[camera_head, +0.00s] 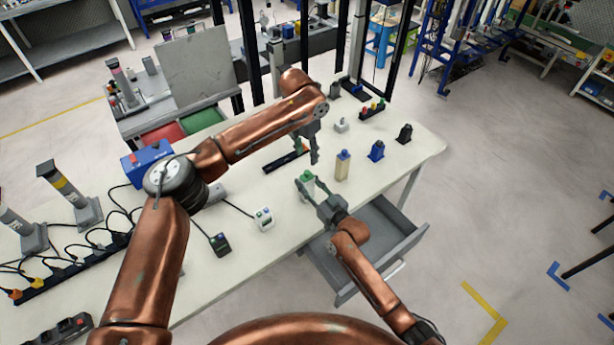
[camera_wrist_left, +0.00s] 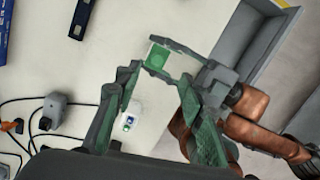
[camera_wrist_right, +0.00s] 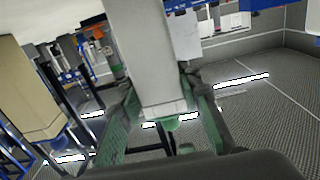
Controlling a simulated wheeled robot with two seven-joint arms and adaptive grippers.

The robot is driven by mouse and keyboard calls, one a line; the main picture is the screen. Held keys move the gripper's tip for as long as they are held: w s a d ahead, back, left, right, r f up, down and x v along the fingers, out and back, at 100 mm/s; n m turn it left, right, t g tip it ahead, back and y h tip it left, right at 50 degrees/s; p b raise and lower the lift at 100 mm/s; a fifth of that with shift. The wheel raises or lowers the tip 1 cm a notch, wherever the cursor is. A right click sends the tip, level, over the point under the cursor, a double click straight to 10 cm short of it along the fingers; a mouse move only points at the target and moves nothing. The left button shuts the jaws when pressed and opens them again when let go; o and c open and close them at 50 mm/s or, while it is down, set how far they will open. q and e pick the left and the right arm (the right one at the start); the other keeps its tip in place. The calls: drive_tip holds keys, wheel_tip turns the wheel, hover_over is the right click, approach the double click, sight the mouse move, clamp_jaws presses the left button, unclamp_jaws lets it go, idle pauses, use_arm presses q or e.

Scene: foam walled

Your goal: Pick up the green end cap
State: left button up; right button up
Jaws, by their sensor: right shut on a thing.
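The green end cap (camera_head: 306,176), a pale upright block with a green top, stands on or just above the table; I cannot tell which. My right gripper (camera_head: 310,184) is shut on it from the front right. The left wrist view shows the green top (camera_wrist_left: 157,58) between the right fingers.
A beige bottle with a blue cap (camera_head: 342,167) stands close to the right. Blue (camera_head: 376,151) and black (camera_head: 404,134) pieces lie farther right. A dark bar (camera_head: 284,160) is behind. A grey drawer (camera_head: 408,238) stands open at the front. Cabled devices (camera_head: 264,219) sit to the left.

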use_arm(q)
hover_over(307, 172)
wheel_tip(307, 172, down, 4)
drive_tip(key=shift+s+f, duration=0.1)
drive_tip(key=shift+s, duration=0.05)
drive_tip(key=shift+f, duration=2.5)
drive_tip(key=shift+c, duration=0.5)
clamp_jaws()
wheel_tip(307, 172, up, 10)
